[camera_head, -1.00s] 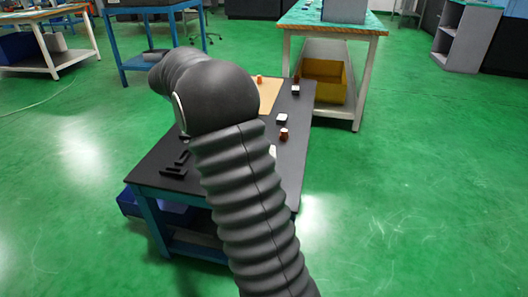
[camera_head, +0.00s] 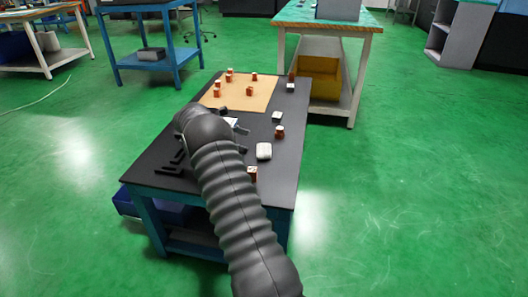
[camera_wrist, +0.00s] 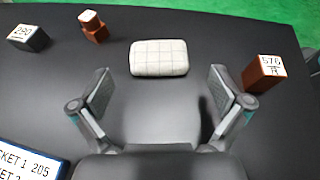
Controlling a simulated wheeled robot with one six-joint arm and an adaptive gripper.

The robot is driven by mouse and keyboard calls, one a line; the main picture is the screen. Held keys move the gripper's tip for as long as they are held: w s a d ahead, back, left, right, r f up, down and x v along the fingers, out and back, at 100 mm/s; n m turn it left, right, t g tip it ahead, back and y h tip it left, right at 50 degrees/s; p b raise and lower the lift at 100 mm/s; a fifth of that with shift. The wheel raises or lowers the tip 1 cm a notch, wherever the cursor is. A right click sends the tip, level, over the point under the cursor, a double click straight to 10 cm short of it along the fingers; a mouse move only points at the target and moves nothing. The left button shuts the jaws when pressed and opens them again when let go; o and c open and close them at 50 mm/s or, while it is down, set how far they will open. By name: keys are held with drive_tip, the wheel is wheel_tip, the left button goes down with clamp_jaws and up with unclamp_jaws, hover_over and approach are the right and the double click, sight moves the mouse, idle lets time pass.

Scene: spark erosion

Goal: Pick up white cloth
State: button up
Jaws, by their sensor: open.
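The white cloth (camera_wrist: 158,58) is a folded, rounded pad with a faint grid pattern. It lies flat on the black table top (camera_wrist: 150,22). In the head view the cloth (camera_head: 264,151) is on the table's right side, to the right of my arm. My gripper (camera_wrist: 160,92) is open and empty in the wrist view. Its two fingers stand apart, and the cloth lies just beyond the gap between them. In the head view my arm hides most of the gripper; only a bit of it shows beside the arm's end.
A red-brown block labelled 576 (camera_wrist: 264,72) stands right of the cloth, near the right finger. A dark block (camera_wrist: 28,38) and a small red-brown block (camera_wrist: 93,26) lie to the left. A labelled panel (camera_wrist: 28,162) is at lower left. A tan mat (camera_head: 240,97) holds several small blocks.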

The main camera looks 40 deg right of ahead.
sight(268, 148)
drive_tip(key=x, duration=1)
drive_tip(key=shift+w, duration=0.15)
drive_tip(key=c, duration=0.8)
